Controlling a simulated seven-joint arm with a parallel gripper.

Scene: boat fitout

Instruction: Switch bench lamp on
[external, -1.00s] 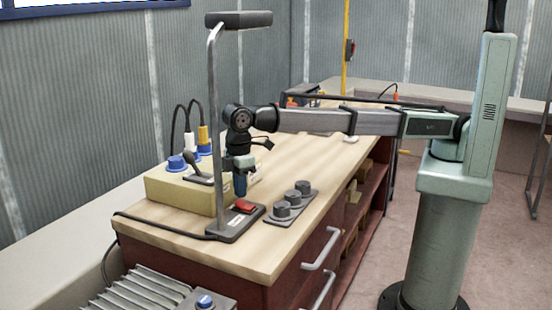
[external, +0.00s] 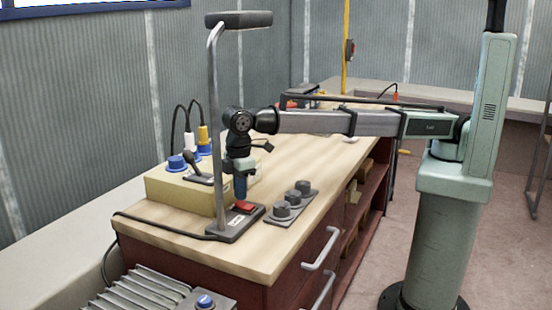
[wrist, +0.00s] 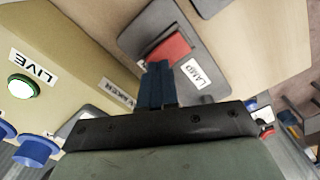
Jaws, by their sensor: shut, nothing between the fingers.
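The bench lamp (external: 215,110) stands on the workbench, with a dark head on a grey post. Its base (external: 226,236) carries a red rocker switch (external: 244,206); in the wrist view the red switch (wrist: 168,50) sits beside a "LAMP" label (wrist: 193,73). My gripper (external: 240,196) points down, its blue fingers shut and empty. In the external view the fingertips are at the switch's upper left edge. In the wrist view the fingertips (wrist: 156,66) are right by one edge of the switch; I cannot tell whether they touch it.
A yellow box (external: 185,190) with blue sockets, plugs and a lever stands left of the lamp. In the wrist view it shows a lit green "LIVE" button (wrist: 22,87). A plate with three grey knobs (external: 291,203) lies to the right. The bench top (external: 300,160) behind is mostly clear.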

